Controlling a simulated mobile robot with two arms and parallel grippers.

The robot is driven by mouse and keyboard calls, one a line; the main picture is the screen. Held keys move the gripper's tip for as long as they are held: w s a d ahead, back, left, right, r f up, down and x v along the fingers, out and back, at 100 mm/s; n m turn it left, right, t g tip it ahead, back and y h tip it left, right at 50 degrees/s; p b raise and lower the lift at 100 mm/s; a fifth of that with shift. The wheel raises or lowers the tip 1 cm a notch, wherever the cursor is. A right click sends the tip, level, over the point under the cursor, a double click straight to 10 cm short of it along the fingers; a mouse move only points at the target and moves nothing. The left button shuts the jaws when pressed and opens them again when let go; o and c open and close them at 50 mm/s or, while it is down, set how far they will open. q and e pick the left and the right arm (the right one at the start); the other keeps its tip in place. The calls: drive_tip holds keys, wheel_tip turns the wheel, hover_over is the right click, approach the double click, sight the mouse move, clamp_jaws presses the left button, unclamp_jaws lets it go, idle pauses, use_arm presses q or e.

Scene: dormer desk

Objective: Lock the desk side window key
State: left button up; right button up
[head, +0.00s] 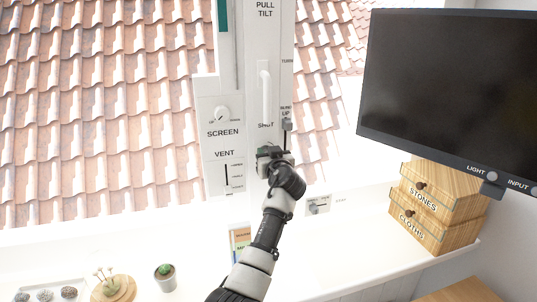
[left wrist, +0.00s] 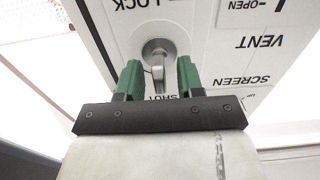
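The window key (left wrist: 158,74) is a small grey metal piece on a round silver lock (left wrist: 157,48) in the white panel, seen in the left wrist view. The word LOCK stands to one side of it, and part of another word shows below it, partly hidden. My left gripper (left wrist: 158,82) is open, with one green finger on each side of the key and visible gaps between. In the head view my left gripper (head: 270,153) is at the white window post, below the SHUT label, and hides the key. My right gripper is not in view.
A white handle (head: 266,95) stands above the gripper. A screen knob (head: 222,114) and a vent slider (head: 227,175) are to the left. A small slider (head: 287,125) is close on the right. A monitor (head: 450,85) and wooden boxes (head: 435,207) stand further right.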

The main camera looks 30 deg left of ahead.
use_arm(q)
drive_tip(key=shift+c, duration=0.4)
clamp_jaws()
drive_tip(key=shift+m, duration=0.3)
drive_tip(key=m, duration=0.3)
drive_tip(key=shift+d+b, duration=0.1)
drive_tip(key=shift+b, duration=0.25)
drive_tip(key=m, duration=0.3)
drive_tip(key=shift+w+m, duration=0.15)
drive_tip(key=shift+m, duration=0.25)
drive_tip(key=shift+w+d+f+m+p, duration=0.15)
drive_tip(key=shift+m+p, duration=1)
drive_tip(key=shift+m, duration=1.5)
drive_tip(key=shift+s+f+m+p, duration=0.15)
drive_tip(key=shift+m+p, duration=1)
drive_tip(key=shift+m, duration=1.5)
drive_tip(key=shift+w+f, duration=0.1)
